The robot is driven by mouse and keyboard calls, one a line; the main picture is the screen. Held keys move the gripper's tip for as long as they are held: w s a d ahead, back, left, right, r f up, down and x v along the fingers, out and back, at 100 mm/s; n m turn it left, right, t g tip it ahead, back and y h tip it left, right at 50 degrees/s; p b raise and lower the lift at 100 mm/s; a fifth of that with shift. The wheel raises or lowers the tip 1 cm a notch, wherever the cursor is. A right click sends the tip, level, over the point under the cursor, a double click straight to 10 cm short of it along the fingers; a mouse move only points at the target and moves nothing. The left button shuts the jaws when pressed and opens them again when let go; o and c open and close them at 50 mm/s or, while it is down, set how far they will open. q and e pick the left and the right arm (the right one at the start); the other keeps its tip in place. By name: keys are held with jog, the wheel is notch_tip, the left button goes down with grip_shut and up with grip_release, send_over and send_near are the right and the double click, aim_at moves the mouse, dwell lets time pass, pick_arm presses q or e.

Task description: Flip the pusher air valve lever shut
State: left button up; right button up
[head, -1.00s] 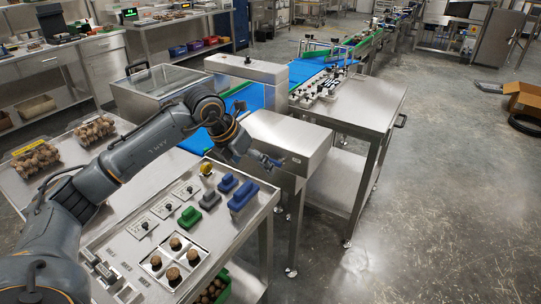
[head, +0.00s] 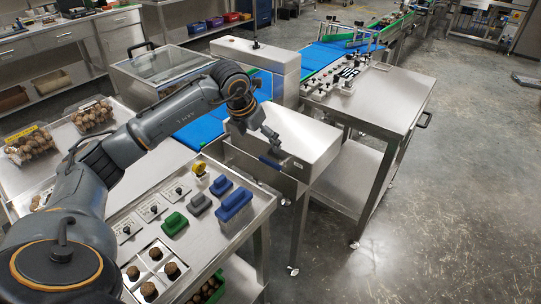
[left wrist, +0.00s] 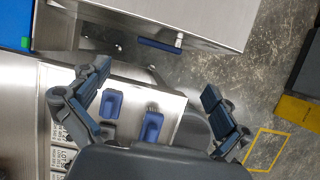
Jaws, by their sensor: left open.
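A blue lever handle (head: 270,163) sits low on the near side of the steel housing (head: 300,140) beside the conveyor. In the left wrist view the blue lever (left wrist: 160,45) lies along the housing's edge, with a pale fitting at its right end. My left gripper (head: 268,136) shows just above the lever in the head view, in front of the housing. In the left wrist view the gripper (left wrist: 156,80) has its fingers wide apart with nothing between the tips, and the lever lies beyond them, apart. My right gripper is not in view.
A blue conveyor belt (head: 200,130) runs behind. Open floor (head: 450,200) lies to the right.

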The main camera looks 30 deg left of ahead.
pick_arm(q)
send_over(270, 161)
jog(key=s, duration=0.2)
notch_tip(270, 161, down, 6)
jog(key=p+x, duration=0.1)
jog(key=x, duration=0.2)
jog(key=shift+a+f, duration=0.1)
jog(key=shift+f, duration=0.2)
jog(key=shift+w+f, duration=0.15)
jog(key=shift+f, duration=0.1)
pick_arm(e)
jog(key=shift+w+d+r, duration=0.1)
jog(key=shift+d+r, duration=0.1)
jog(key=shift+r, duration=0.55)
